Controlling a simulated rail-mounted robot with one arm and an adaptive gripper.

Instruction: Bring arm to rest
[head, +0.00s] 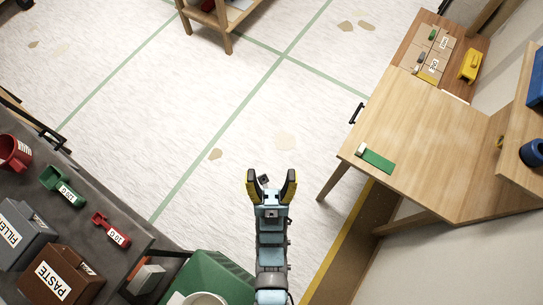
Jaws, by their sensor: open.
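My gripper (271,184) is at the lower middle of the head view, at the end of my blue arm. Its two yellow and black fingers are spread apart. Nothing shows held between them. It appears over the open pale floor, between the grey table on the left and the wooden table on the right, and looks clear of both. The arm reaches up the picture from the bottom edge.
The grey table (96,185) at left holds a PASTE box (62,278), a FILLER box (22,235) and scoops. The wooden table (440,135) stands at right. A green bin (222,275) is close to the arm's left. The floor (190,120) ahead is clear.

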